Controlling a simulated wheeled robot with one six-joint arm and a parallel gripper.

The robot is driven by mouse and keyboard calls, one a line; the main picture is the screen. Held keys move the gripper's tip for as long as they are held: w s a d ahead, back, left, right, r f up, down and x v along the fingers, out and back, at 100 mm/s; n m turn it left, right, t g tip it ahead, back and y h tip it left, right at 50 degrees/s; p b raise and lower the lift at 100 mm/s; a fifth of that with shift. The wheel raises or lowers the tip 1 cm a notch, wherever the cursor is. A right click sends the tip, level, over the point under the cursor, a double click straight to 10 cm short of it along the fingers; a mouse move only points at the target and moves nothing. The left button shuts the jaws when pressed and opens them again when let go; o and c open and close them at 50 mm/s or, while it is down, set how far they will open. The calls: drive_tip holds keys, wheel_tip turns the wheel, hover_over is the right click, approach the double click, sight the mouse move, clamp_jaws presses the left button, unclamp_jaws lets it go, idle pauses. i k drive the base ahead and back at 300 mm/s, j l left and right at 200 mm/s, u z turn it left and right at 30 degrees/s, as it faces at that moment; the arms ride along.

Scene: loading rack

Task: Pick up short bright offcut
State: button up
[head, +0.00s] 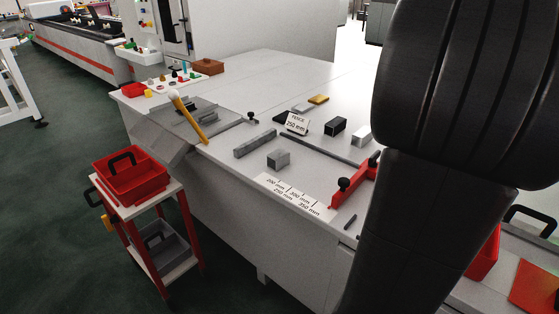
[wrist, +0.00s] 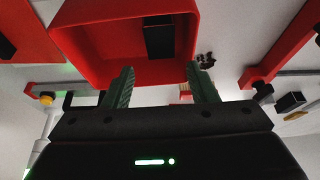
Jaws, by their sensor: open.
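A short, bright silver block (head: 361,134) lies on the white bench in the head view, just left of my dark arm. A short, duller grey block (head: 278,160) lies nearer the bench's front edge. I cannot tell for certain which is the named offcut. In the wrist view my gripper (wrist: 160,86) is open, its two green fingers apart with nothing between them. A red bin (wrist: 85,48) with a dark block (wrist: 159,37) inside lies just beyond the fingertips. The gripper is not visible in the head view.
A longer grey bar (head: 255,144), a black block (head: 335,126) and a yellow piece (head: 318,99) also lie on the bench (head: 290,72). A red stop (head: 352,187) stands at the front right. A red tray (head: 135,178) sits on a cart at left.

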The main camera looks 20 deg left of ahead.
sight(278, 160)
drive_tip(key=i+j+u, duration=0.25)
drive_tip(key=u, duration=0.15)
drive_tip(key=i+j+u, duration=0.5)
drive_tip(key=i+u, duration=0.15)
drive_tip(key=u, duration=0.15)
